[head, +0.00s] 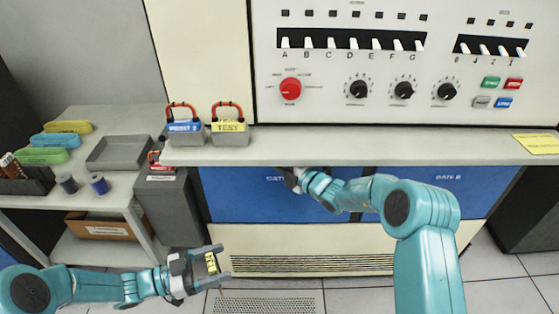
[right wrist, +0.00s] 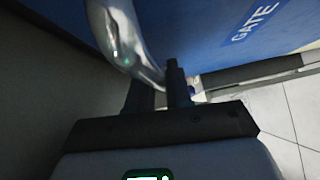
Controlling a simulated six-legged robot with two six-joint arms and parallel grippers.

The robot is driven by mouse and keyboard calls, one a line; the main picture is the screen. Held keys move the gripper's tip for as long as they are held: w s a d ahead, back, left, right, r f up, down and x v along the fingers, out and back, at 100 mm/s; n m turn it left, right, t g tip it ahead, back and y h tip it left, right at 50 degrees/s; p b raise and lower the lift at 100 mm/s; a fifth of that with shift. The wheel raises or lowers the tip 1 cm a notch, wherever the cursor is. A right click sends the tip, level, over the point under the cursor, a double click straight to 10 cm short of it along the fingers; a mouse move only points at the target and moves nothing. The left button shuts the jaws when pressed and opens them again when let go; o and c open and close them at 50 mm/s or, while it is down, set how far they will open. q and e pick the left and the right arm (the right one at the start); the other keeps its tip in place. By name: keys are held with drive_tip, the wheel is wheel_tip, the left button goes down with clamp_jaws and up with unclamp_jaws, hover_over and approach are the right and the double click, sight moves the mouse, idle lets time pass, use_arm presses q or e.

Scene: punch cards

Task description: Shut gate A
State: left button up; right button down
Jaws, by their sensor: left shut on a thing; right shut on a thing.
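Gate A (head: 240,200) is the left blue panel under the console shelf; my right gripper partly covers its label. In the head view I cannot tell whether it stands slightly ajar. My right gripper (head: 293,178) is at the gate's upper part. In the right wrist view, a shiny metal handle (right wrist: 124,40) passes at the fingers, beside the blue panel (right wrist: 215,25) marked "GATE"; the gripper is shut on it. My left gripper (head: 215,262) is low in front of the cabinet, shut on a small yellow piece (head: 211,262) with dark lettering.
Gate B (head: 465,185) is the blue panel at the right. The shelf (head: 400,148) juts out above both gates. A side table (head: 120,125) stands left.

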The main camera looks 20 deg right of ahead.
drive_tip(key=shift+w+d+r, duration=0.1)
drive_tip(key=shift+w+r, duration=0.05)
drive_tip(key=shift+r, duration=0.25)
drive_tip(key=c, duration=1.3)
unclamp_jaws()
drive_tip(key=shift+o, duration=0.7)
drive_tip(key=shift+w+f, duration=0.2)
drive_tip(key=shift+f, duration=0.05)
drive_tip(key=shift+s, duration=0.1)
drive_tip(key=shift+s, duration=0.1)
drive_tip(key=shift+s+d+f, duration=0.1)
drive_tip(key=shift+s+d, duration=0.1)
drive_tip(key=shift+s, duration=0.05)
drive_tip(key=b+v, duration=0.1)
drive_tip(key=v, duration=1)
drive_tip(key=shift+s, duration=0.2)
